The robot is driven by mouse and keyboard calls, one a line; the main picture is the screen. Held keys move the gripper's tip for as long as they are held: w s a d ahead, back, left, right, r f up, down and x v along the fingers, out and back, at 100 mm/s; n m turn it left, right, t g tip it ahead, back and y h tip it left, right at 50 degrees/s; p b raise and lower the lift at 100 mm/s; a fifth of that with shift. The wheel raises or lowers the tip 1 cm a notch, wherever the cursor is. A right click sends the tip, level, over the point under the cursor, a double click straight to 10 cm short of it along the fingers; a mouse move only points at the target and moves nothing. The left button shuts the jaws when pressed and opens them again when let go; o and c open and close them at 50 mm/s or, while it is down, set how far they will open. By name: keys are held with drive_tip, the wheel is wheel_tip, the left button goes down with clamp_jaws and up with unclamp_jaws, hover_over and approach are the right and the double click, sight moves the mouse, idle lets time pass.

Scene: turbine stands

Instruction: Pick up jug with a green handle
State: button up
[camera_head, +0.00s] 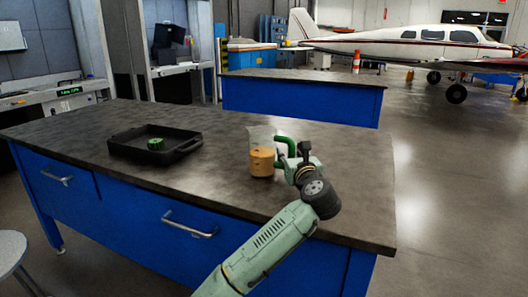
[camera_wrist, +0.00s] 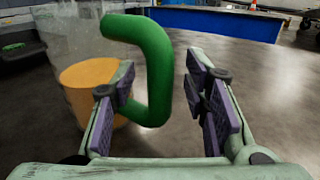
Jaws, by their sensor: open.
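The jug (camera_head: 261,157) stands upright on the dark tabletop, clear-walled with orange contents in its lower part. Its green handle (camera_head: 288,144) points right, toward my gripper (camera_head: 299,158). In the wrist view the jug (camera_wrist: 85,45) fills the left side, and its thick green handle (camera_wrist: 157,72) reaches into the gap between the fingers of my gripper (camera_wrist: 158,88). The left finger is beside the jug wall, overlapping the handle's lower end in the picture. The right finger is apart from the handle. My gripper is open; I cannot tell if the left finger touches anything.
A black tray (camera_head: 118,148) with a green round object (camera_head: 155,144) sits left on the blue workbench (camera_head: 118,215). The tabletop between tray and jug is clear. Another blue bench (camera_head: 300,100) stands behind. A stool (camera_head: 10,255) is at lower left.

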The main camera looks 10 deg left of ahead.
clamp_jaws()
idle(0.3)
idle(0.5)
